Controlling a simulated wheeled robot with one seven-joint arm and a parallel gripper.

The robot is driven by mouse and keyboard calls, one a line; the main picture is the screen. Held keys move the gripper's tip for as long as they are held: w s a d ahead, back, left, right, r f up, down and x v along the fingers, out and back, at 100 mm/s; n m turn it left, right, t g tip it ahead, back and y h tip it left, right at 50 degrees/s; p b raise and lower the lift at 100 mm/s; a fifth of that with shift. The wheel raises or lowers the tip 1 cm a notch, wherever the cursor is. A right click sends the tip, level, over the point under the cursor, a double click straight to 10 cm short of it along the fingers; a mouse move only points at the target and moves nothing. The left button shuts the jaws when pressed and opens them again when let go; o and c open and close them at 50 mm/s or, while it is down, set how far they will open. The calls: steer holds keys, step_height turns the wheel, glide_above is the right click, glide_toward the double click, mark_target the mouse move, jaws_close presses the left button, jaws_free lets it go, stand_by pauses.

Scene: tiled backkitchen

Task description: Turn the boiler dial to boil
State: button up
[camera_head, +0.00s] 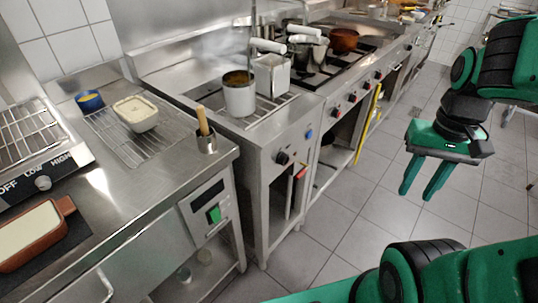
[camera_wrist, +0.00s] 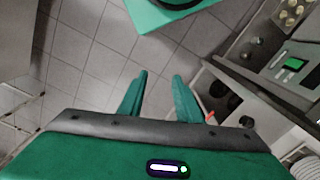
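The boiler is most likely the steel unit (camera_head: 255,135) in the middle of the head view, with a pot and a square container on its top rack. A black dial (camera_head: 282,158) sits on its front panel, beside a blue button (camera_head: 308,134) and above a red lever (camera_head: 302,171). The dial's markings are too small to read. My gripper (camera_head: 422,192) hangs over the floor to the right, well apart from the panel. Its two green fingers are spread with nothing between them; they also show in the wrist view (camera_wrist: 160,98).
A counter (camera_head: 180,165) at left holds a rack with a white tub, a blue cup and a utensil holder (camera_head: 207,143). A grill knob (camera_head: 42,183) marked OFF, LOW, HIGH is at far left. A stove with red knobs (camera_head: 351,98) stands behind. The tiled floor (camera_head: 345,215) is clear.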

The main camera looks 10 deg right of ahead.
steer(key=shift+w+a, duration=0.15)
steer(key=shift+w, duration=0.1)
steer(key=shift+o, duration=0.9)
steer(key=o, duration=0.3)
steer(key=shift+s+r, duration=0.2)
steer(key=shift+s, duration=0.05)
steer(key=n+t+y, duration=0.3)
steer(key=n, duration=1.1)
glide_toward(287, 159)
steer(key=x, duration=0.8)
steer(key=shift+w+a+f, duration=0.1)
steer(key=shift+a+f, duration=0.05)
steer(key=shift+f, duration=0.2)
